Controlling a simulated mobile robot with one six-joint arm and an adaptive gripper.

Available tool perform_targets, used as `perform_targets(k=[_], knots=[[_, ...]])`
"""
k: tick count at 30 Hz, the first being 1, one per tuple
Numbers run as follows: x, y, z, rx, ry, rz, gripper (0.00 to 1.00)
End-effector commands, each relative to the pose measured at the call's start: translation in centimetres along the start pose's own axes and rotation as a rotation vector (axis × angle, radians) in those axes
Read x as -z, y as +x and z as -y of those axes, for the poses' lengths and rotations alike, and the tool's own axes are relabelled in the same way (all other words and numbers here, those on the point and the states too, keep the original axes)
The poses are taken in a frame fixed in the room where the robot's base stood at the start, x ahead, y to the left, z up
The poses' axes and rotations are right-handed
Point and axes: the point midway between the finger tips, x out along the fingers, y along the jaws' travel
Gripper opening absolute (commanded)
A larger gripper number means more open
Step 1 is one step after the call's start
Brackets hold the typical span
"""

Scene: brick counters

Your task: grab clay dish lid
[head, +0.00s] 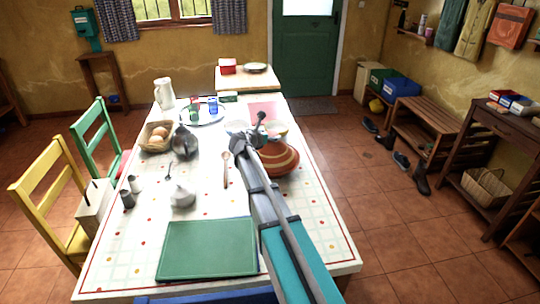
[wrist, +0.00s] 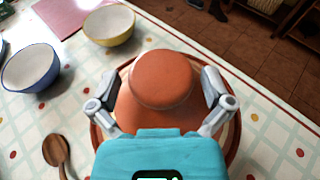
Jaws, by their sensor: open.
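The clay dish lid (wrist: 163,80) is orange terracotta with a broad rounded top, seen from above in the wrist view. It sits on the wider clay dish (wrist: 233,140), whose rim shows around it. In the head view the round clay dish (head: 284,160) stands on the right side of the table, partly hidden by my arm. My gripper (wrist: 158,74) is open, with one finger on each side of the lid's top. Small gaps seem to show between fingers and lid; contact is not clear. The lid's near side is hidden by my teal gripper body.
A blue bowl (wrist: 31,68) and a yellow bowl (wrist: 108,25) stand left of the dish. A wooden spoon (wrist: 56,151) lies nearby. A green board (head: 208,249), a grey lidded pot (head: 182,197) and an egg basket (head: 157,136) are also on the table (head: 318,215). The table's right edge is close.

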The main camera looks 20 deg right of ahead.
Motion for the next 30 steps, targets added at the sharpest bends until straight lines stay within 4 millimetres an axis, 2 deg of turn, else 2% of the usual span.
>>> perform_targets(k=[4, 20, 30], knots=[[0.03, 0.75, -0.05, -0.001, 0.0, 0.0, 1.0], [-0.01, 0.73, 0.0, -0.001, 0.0, 0.0, 1.0], [-0.01, 0.73, -0.01, -0.001, 0.0, 0.0, 0.39]])
